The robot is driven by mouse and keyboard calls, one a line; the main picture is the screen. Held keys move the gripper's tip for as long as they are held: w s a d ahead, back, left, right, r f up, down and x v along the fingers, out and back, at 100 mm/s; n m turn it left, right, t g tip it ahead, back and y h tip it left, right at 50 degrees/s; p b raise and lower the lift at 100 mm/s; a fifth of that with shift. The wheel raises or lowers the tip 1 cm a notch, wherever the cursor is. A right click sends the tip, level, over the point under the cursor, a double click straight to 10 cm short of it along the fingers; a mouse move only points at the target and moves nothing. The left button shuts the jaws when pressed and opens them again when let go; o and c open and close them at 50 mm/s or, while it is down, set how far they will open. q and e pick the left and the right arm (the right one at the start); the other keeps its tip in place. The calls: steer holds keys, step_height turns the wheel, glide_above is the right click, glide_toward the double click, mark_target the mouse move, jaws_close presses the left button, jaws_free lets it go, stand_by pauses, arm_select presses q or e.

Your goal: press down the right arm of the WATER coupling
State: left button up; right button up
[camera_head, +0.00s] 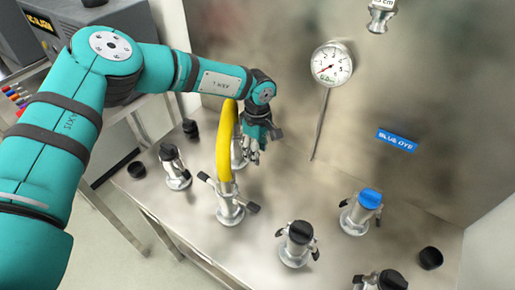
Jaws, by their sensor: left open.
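My left gripper (251,150) reaches in from the left and is open. It points down beside the upper part of a yellow hose (224,140). A coupling (237,155) stands partly hidden behind the hose and gripper; a black-tipped arm shows right of the gripper. The near end of the hose sits in another metal coupling (230,208), which has one arm sticking out to each side, the right one black-tipped. No WATER label is readable, so I cannot tell which coupling it names. I cannot tell whether the gripper touches anything. My right gripper is not in view.
Several capped couplings stand on the metal bench: black-capped ones (174,167) (297,244) and a blue-capped one (360,213) below a BLUE DYE label (397,140). Loose black caps (430,258) lie on the bench. A dial gauge (332,64) with a thin stem stands at the back panel.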

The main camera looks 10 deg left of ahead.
arm_select(q)
steer(key=shift+f, duration=0.1)
jaws_close()
